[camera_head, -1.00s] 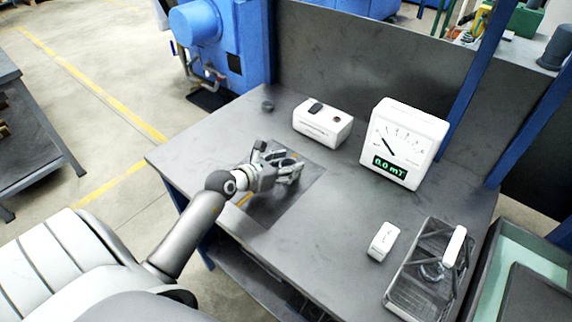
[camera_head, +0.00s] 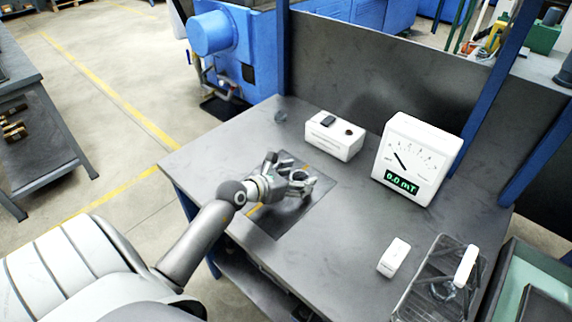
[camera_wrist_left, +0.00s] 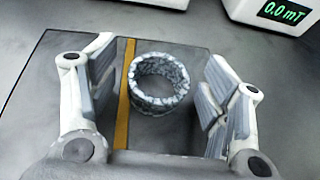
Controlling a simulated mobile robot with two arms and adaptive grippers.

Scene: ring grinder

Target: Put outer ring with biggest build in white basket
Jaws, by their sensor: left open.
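A grey, mottled metal ring (camera_wrist_left: 159,83) stands on the dark mat (camera_wrist_left: 60,75) beside a yellow strip in the left wrist view. My left gripper (camera_wrist_left: 158,98) is open, with one finger on each side of the ring and a gap to both. In the head view the left gripper (camera_head: 292,178) is low over the mat and partly hides the ring. A wire-like basket (camera_head: 410,300) with a white handle stands at the lower right of the table, cut off by the picture edge. A round item seems to lie inside it, unclear. My right gripper is not in view.
A white meter (camera_head: 412,160) reading 0.0 mT stands at the back right. A white box (camera_head: 335,136) stands at the back, a small white block (camera_head: 393,257) near the basket. The table's middle is clear.

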